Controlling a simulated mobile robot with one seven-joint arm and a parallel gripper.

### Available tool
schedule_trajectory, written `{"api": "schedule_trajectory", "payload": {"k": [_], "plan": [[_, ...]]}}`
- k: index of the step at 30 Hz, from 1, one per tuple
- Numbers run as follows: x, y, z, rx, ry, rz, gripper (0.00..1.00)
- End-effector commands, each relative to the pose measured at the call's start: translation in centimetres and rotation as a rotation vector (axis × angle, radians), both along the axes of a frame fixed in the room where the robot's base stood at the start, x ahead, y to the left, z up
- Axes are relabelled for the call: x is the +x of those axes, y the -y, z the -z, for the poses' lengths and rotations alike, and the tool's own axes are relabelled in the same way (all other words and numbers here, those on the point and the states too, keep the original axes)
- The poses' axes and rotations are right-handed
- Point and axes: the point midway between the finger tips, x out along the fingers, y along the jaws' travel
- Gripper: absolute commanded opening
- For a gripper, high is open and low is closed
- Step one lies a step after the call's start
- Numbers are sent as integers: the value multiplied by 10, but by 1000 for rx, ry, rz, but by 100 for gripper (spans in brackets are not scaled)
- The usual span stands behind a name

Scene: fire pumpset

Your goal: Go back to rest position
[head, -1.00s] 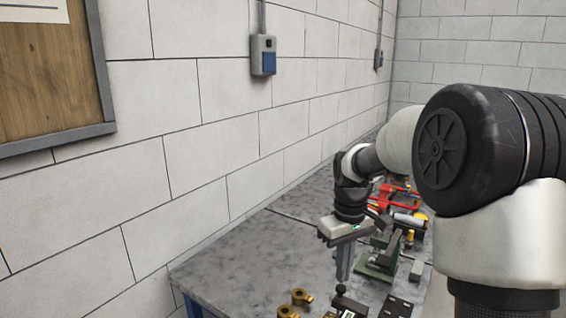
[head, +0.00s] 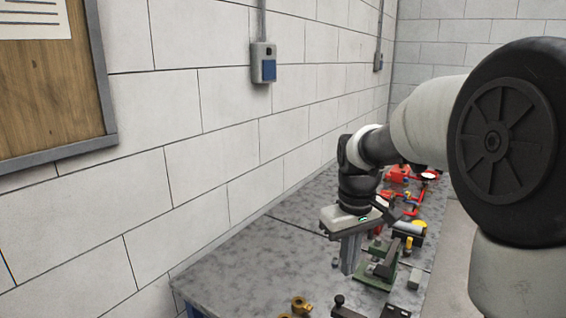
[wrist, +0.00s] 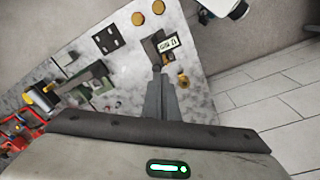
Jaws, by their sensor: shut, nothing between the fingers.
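My gripper (head: 350,254) hangs pointing down above the grey workbench (head: 235,270) in the head view. Its fingers are together with nothing between them. In the wrist view the gripper (wrist: 160,72) also shows its fingers closed, over the bench top. My arm reaches in from the right of the head view and hides part of the bench's far end.
On the bench are a green vise-like fixture (head: 378,272), brass parts (head: 300,304), a yellow-topped part (head: 418,228) and red piping (head: 400,205). A block wall runs along the left. The bench's left part is bare.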

Motion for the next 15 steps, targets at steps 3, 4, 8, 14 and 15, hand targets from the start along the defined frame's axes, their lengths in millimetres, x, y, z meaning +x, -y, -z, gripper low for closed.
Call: {"api": "schedule_trajectory", "payload": {"k": [3,4,8,14,15], "plan": [[-44,0,-48,-6,94,73,0],[-55,0,-56,-4,116,94,0],[-104,1,-83,15,212,180,0],[-168,1,-97,77,337,297,0],[-177,1,-97,89,356,313,0]]}}
